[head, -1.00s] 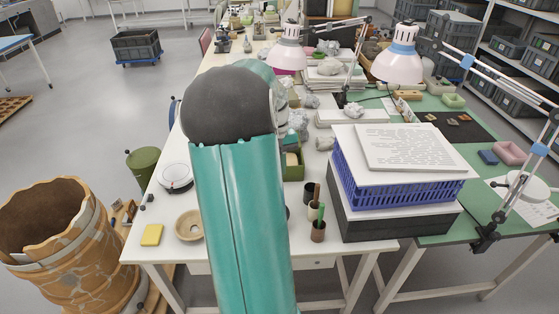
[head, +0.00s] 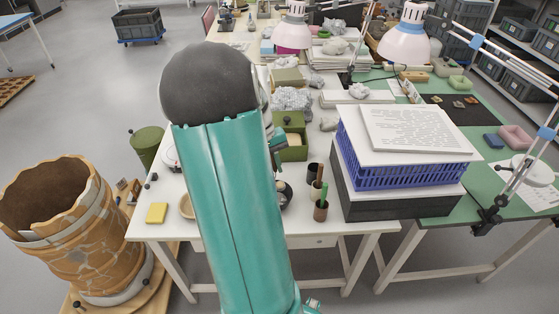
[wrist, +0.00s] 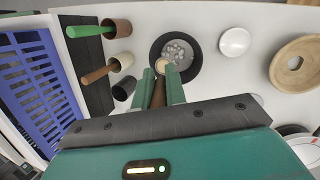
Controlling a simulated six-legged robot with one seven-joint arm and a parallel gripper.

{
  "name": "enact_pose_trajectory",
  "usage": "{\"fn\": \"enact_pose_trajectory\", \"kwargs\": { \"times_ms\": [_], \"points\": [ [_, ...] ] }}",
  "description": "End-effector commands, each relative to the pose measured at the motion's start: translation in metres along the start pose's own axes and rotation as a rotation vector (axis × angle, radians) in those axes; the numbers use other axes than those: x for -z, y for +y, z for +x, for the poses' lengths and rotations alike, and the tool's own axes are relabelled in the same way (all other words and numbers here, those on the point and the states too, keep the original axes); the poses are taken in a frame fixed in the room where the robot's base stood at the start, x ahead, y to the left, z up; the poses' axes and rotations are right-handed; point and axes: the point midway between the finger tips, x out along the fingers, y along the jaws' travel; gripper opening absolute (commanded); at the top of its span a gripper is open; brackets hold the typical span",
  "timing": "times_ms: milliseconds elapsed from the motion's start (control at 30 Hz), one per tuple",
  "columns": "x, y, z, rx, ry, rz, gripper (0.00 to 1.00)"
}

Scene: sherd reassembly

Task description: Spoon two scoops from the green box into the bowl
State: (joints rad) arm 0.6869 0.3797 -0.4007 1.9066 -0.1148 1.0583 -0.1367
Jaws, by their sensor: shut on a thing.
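My gripper (wrist: 162,78) is shut on a wooden-handled spoon (wrist: 159,92). The spoon's pale round end reaches over a dark bowl (wrist: 157,60) that holds grey lumps; I cannot tell whether it touches them. A part of a dark round thing, probably this bowl, shows beside my arm in the head view (head: 286,196). A wooden bowl (wrist: 281,64) lies to the right in the wrist view; in the head view my arm hides most of it (head: 185,207). The green box (head: 291,153) stands behind, open, with pale contents. It is not in the wrist view.
A black cup (head: 313,172) and cups with brown and green handles (head: 321,212) stand right of the dark bowl. A blue crate (head: 400,165) stands further right. A white disc (wrist: 235,42) lies between the bowls. A yellow block (head: 157,213) is near the left edge.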

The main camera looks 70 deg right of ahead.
Motion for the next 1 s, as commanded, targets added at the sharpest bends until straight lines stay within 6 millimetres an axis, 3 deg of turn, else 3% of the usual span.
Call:
{"fn": "enact_pose_trajectory", "kwargs": {
  "times_ms": [1000],
  "points": [
    [0.026, -0.081, 0.033, -0.813, -0.203, 0.133, 0.0]
  ]
}}
